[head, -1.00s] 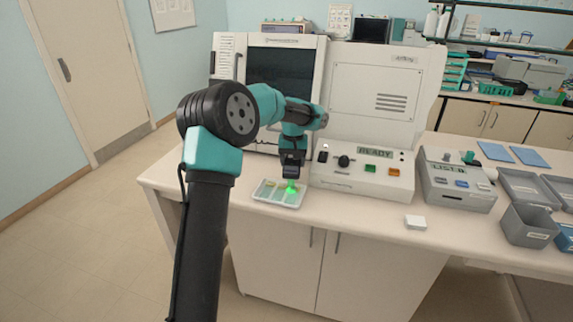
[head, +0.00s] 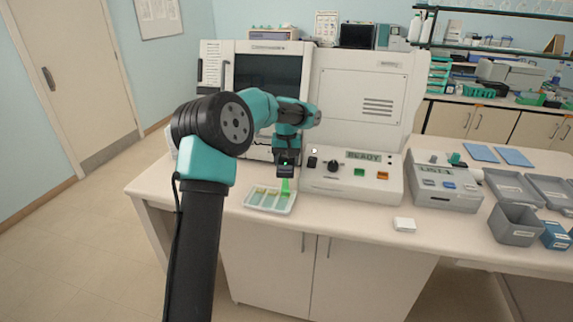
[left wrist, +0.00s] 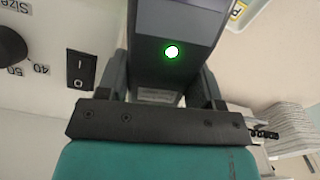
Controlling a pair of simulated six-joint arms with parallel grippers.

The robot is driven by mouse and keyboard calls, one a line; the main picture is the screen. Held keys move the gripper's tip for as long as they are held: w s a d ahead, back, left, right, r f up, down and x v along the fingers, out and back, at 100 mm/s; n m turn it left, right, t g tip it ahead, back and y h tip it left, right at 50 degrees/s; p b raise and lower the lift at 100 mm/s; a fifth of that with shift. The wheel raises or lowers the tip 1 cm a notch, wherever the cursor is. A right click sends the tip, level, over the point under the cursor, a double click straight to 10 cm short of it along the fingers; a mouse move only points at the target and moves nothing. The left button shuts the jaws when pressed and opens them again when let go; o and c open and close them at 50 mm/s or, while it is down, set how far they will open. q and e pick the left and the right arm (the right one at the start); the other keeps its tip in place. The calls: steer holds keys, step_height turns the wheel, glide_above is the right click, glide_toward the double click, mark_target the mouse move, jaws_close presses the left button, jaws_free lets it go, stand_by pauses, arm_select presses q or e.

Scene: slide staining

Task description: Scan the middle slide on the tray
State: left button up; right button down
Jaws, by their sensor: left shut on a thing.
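A small pale tray (head: 249,206) lies on the bench in front of the large white machine, with several slides lying side by side in it. My left gripper (head: 287,150) is shut on a dark handheld scanner (head: 286,168) and holds it upright above the back right part of the tray. A green glow (head: 285,187) runs from the scanner's lower end down to the tray's right side. In the left wrist view the scanner (left wrist: 175,20) sits between the fingers with a lit green lamp (left wrist: 171,52). Which slide the light falls on is hard to tell. My right gripper is out of view.
The white machine (head: 365,100) with its READY display stands close behind the tray. To the right are a small white block (head: 404,225), a grey device (head: 443,185) and grey bins (head: 512,226). Bench around the tray's front is clear.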

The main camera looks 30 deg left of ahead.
arm_select(q)
steer(key=shift+r, duration=0.6)
steer(key=shift+a+f, duration=0.1)
steer(key=shift+a, duration=0.05)
